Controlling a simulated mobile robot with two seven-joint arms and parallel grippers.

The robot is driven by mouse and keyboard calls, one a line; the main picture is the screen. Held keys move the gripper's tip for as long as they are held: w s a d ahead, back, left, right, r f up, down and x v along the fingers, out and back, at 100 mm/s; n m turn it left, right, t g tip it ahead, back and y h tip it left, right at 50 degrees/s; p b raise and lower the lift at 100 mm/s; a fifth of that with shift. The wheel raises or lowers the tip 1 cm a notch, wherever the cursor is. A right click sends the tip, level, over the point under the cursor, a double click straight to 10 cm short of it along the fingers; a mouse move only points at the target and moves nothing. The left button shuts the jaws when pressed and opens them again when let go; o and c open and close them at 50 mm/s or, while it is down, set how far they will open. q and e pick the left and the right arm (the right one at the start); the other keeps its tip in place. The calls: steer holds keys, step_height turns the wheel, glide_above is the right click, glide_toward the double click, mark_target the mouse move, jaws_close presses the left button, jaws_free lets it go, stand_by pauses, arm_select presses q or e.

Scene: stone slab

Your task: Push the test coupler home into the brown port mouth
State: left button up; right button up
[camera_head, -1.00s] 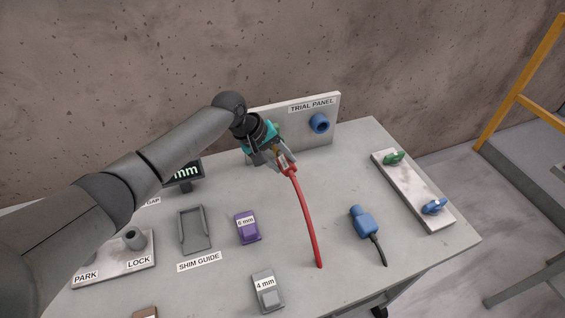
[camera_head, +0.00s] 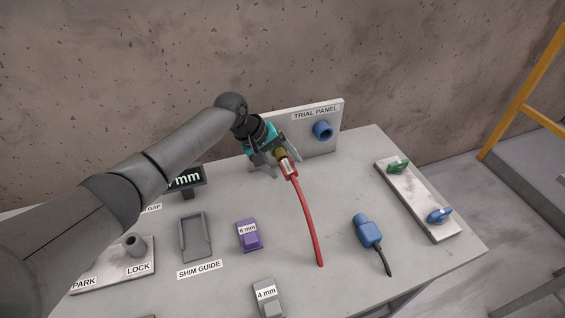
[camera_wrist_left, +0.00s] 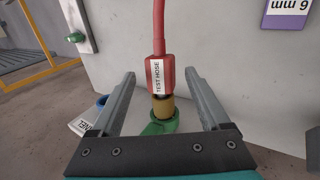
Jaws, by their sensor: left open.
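The red test coupler (camera_head: 288,168), labelled TEST HOSE in the left wrist view (camera_wrist_left: 166,76), has a red hose (camera_head: 308,222) trailing toward the table's front. Its nose end meets the brown port mouth (camera_wrist_left: 163,106), which sits in a green ring (camera_wrist_left: 160,124). The brown part also shows in the head view (camera_head: 281,153). I cannot tell how deep the coupler sits. My left gripper (camera_head: 284,162) is open, with one finger on each side of the coupler and a gap on both sides in the wrist view (camera_wrist_left: 159,75). My right gripper is not in view.
The trial panel (camera_head: 330,107) stands behind, with a blue port (camera_head: 323,130). A blue plug (camera_head: 368,232), a board (camera_head: 425,210) with green and blue parts, purple (camera_head: 249,240) and grey (camera_head: 268,300) blocks and a shim guide (camera_head: 194,239) lie around. Bare table surrounds the hose.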

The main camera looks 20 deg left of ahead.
arm_select(q)
steer(key=shift+a, duration=0.1)
steer(key=p+v, duration=0.1)
steer(key=v, duration=1.4)
steer(key=shift+p, duration=0.3)
steer(key=shift+r, duration=0.1)
